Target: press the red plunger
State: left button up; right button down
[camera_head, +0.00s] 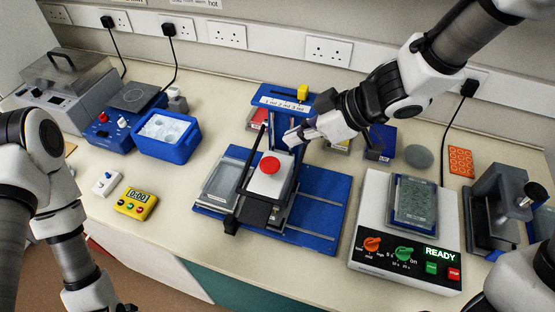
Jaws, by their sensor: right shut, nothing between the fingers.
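The red plunger (270,165) is a round red cap on a white block (268,181). The block stands on a blue base plate (322,204) in the middle of the bench, with a black frame around it. My right gripper (291,138) reaches in from the upper right. It is shut and empty, with its tips behind and a little right of the red plunger, apart from it in the picture. Its height over the bench is hard to tell. My left arm comes in at the left, and its fingers are cut off below the picture edge.
A balance-like device (366,233) with knobs and a READY display stands right of the base plate. A grey device (489,208) stands farther right. A yellow timer (136,204) and blue tub (168,148) stand left.

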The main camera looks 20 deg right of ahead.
send_over(277, 167)
notch_tip(277, 167, down, 4)
jog(key=shift+s+f+b, duration=0.1)
jog(key=shift+b, duration=0.2)
jog(key=f, duration=0.3)
jog(key=shift+w+d+f, duration=0.2)
jog(key=shift+w, duration=0.05)
jog(key=shift+s+a+r, duration=0.1)
jog(key=shift+s+a, duration=0.05)
jog(key=shift+s, duration=0.05)
notch_tip(277, 167, down, 3)
jog(key=shift+r+b, duration=0.2)
jog(key=shift+b, duration=0.55)
jog(key=shift+s, duration=0.1)
